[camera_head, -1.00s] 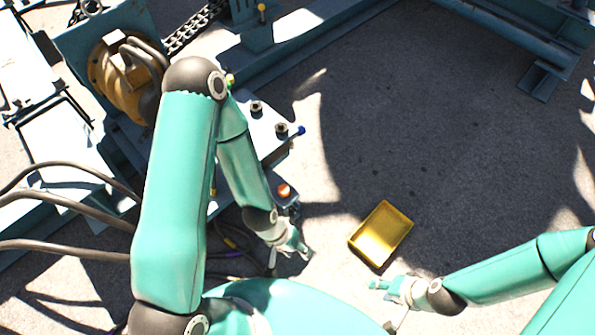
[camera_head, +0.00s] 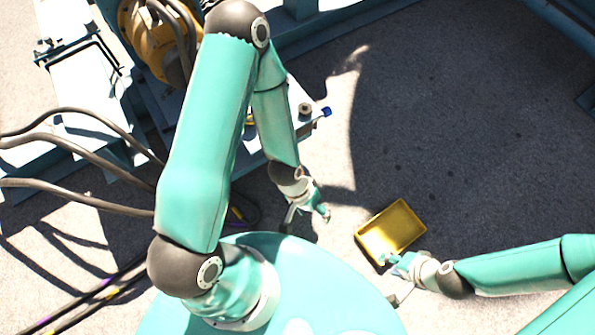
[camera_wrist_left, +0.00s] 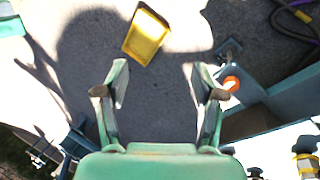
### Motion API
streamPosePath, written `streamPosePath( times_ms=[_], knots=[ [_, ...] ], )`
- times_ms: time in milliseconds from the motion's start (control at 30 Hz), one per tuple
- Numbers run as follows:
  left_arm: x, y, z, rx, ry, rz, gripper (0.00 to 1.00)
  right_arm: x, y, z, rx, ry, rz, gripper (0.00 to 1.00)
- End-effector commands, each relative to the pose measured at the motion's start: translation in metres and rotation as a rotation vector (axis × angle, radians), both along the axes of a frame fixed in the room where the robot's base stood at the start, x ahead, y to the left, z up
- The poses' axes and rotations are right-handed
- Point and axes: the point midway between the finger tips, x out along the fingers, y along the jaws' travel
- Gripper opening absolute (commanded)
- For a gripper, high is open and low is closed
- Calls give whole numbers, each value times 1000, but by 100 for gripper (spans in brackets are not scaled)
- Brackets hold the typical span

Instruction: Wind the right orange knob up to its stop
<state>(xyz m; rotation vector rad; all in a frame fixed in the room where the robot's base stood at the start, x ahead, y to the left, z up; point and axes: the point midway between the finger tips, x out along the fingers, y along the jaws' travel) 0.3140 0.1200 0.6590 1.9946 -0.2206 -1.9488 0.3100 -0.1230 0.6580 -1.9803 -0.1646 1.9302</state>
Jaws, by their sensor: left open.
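One orange knob (camera_wrist_left: 232,84) shows in the left wrist view, on the end of a blue-grey frame just right of my left gripper's right finger. In the head view I cannot see it; my left arm covers that area. My left gripper (camera_wrist_left: 159,92) is open, with nothing between its fingers, and the knob is outside the gap. In the head view my left gripper (camera_head: 311,208) hangs near the front end of the machine. My right gripper (camera_head: 396,265) is by the yellow tray's lower edge; its jaws are too small to read.
The yellow tray (camera_head: 405,215) lies on the grey floor, and also shows in the left wrist view (camera_wrist_left: 146,36). A blue-tipped part (camera_head: 326,112) sticks out beside my left arm. Thick cables (camera_head: 85,148) run at the left. The floor at the right is mostly clear.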

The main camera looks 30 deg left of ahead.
Motion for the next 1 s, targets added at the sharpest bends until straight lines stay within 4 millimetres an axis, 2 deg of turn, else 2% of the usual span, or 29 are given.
streamPosePath(
  times_ms=[33,167,333,500,600,700,800,1000],
  knots=[
    [5,-2,-14,-5,-9,-36,79,0,0,-14,0,0,0,40],
    [20,-10,-48,-18,-38,-225,79,0,0,-50,0,0,0,40],
    [52,-7,-108,14,-87,-625,79,0,0,-117,0,1,0,40],
    [97,24,-161,147,-98,-1067,79,0,0,-185,0,1,0,40],
    [127,51,-179,262,-72,-1286,79,0,0,-219,0,0,0,40],
    [156,76,-187,379,-29,-1453,79,0,0,-246,0,0,0,40],
    [178,97,-186,476,21,-1565,79,0,0,-265,0,0,0,40],
    [199,118,-178,577,84,-1657,79,0,0,-278,0,0,0,40]
  ],
)
